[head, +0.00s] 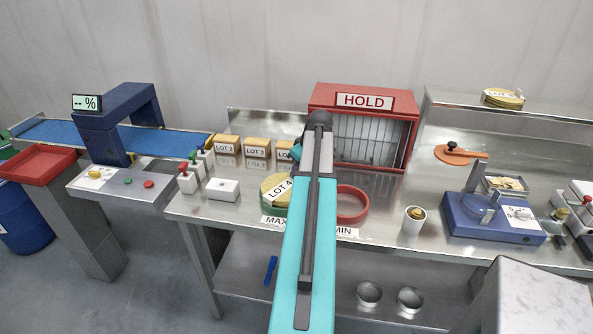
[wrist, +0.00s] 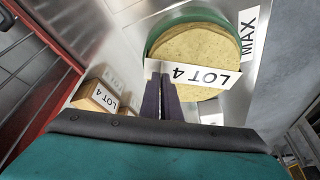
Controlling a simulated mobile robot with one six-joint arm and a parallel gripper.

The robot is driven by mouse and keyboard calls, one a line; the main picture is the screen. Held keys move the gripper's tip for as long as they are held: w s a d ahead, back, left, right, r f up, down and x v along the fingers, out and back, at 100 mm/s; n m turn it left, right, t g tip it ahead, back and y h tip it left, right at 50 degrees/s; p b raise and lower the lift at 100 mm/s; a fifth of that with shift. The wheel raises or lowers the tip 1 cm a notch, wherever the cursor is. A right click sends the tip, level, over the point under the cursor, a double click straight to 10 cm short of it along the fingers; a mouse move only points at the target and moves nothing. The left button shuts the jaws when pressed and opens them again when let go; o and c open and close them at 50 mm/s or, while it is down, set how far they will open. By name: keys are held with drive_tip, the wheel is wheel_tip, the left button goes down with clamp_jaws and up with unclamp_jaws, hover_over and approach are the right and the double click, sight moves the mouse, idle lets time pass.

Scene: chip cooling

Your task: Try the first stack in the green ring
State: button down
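A yellow round stack of chips (head: 270,183) carries a white LOT 4 card and sits at the green ring (head: 268,208), beside the MAX sign. The wrist view shows the stack (wrist: 196,45) within the green ring (wrist: 158,36), with the LOT 4 card (wrist: 205,77) across its near edge. My gripper (wrist: 164,76) has its dark fingers close together at the edge of that card. I cannot tell whether they touch it. A red ring (head: 353,216) lies empty to the right, near the MIN sign.
Wooden lot blocks (head: 227,144) stand at the counter's back. The red HOLD cage (head: 410,135) is behind my arm. A white cup (head: 413,221) and a blue device (head: 490,225) stand right. Another card-marked stack (head: 503,97) is on the upper shelf. Counter between red ring and cup is clear.

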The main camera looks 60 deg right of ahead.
drive_tip(key=c, duration=1.9)
unclamp_jaws()
drive_tip(key=shift+b+v, duration=1.85)
drive_tip(key=shift+v, duration=5.1)
drive_tip(key=shift+d, duration=0.1)
